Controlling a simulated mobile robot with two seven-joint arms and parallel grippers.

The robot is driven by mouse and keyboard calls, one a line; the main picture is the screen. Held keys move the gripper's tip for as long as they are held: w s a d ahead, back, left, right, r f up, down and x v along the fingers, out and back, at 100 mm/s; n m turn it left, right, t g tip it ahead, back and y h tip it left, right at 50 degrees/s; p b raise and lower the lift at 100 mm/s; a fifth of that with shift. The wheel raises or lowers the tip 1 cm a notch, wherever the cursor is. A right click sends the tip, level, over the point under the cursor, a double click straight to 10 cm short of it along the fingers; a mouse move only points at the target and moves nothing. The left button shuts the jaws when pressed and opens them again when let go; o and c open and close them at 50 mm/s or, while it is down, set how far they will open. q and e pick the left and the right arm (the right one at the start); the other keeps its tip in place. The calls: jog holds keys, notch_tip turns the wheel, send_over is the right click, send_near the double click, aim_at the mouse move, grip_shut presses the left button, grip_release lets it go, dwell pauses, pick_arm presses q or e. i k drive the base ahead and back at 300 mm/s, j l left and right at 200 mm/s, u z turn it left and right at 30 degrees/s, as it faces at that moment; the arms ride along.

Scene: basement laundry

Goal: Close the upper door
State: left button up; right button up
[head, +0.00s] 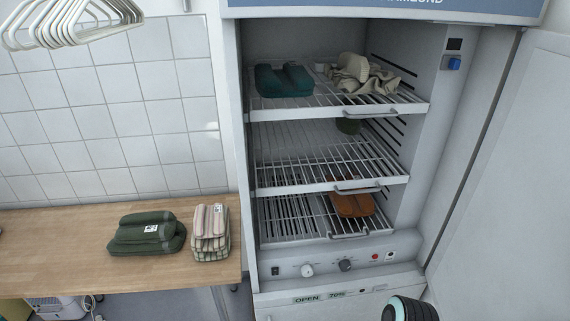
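The upper door (522,170) of the white drying cabinet stands wide open on the right. It swings out from the cabinet's right side, and its far edge runs out of the picture. The cabinet interior (300,135) is fully exposed, with three wire shelves. A dark, ribbed, rounded part with a teal ring at the bottom, right of centre, looks like a piece of my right arm. No gripper fingers show in the head view, and I see nothing touching the door.
Dark green folded cloth (284,80) and a crumpled cream cloth (358,76) lie on the top shelf. An orange cloth (351,204) lies low inside. A control panel (335,265) sits below the opening. A wooden counter (60,250) on the left holds folded textiles. White hangers (70,22) hang upper left.

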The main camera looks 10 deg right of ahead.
aim_at(502, 253)
jog(key=j+z, duration=0.8)
jog(key=k+j+z, duration=0.15)
jog(key=j+z, duration=0.2)
jog(key=j, duration=0.1)
